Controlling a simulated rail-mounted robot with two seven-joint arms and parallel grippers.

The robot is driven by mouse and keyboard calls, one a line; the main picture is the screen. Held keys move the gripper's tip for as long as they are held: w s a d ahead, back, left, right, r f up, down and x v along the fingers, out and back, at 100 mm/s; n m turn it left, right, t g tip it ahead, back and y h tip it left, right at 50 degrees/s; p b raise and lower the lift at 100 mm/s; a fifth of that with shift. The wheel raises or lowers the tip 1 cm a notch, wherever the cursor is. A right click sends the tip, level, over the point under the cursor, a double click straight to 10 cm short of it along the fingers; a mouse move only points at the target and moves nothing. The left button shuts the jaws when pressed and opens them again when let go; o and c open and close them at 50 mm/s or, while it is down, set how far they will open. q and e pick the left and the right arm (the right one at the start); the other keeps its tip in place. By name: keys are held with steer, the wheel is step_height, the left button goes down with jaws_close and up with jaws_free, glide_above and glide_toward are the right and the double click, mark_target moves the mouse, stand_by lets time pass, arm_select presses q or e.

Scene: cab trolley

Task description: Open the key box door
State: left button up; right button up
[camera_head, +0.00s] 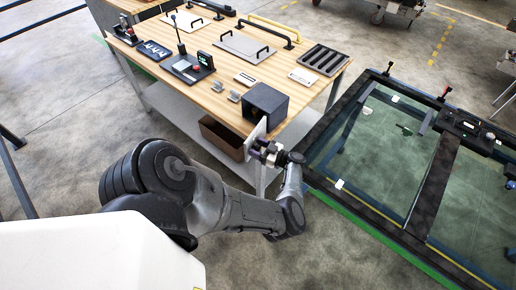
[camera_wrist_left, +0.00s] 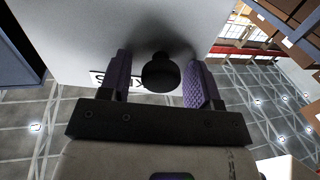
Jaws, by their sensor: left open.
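The key box (camera_head: 265,103) is a dark box at the near right corner of the wooden table. Its pale door (camera_head: 256,134) stands out from the box toward me, so it is at least partly open. In the left wrist view the door (camera_wrist_left: 90,25) fills the upper middle, with a partly hidden label on it. A round black knob (camera_wrist_left: 160,73) on the door sits between the two purple finger pads. My left gripper (camera_head: 266,150) is open around the knob, with a gap visible on each side. The right gripper is not in view.
The wooden table (camera_head: 220,100) holds control boxes, handled plates and a slotted dark tray (camera_head: 323,60). A brown bin (camera_head: 222,137) sits on the shelf below. A glass-topped dark frame (camera_head: 400,165) stands to the right, close to my left wrist.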

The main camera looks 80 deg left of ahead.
mark_target(252, 139)
arm_select(q)
step_height(252, 139, up, 4)
steer(key=shift+r+p, duration=0.2)
steer(key=shift+p, duration=0.45)
steer(key=w+d+r, duration=0.2)
steer(key=d, duration=0.1)
steer(key=w+d+r, duration=0.2)
steer(key=d, duration=0.1)
steer(key=w+d+r, duration=0.2)
steer(key=w+d, duration=0.1)
steer(key=shift+d+r, duration=0.15)
steer(key=shift+r, duration=0.15)
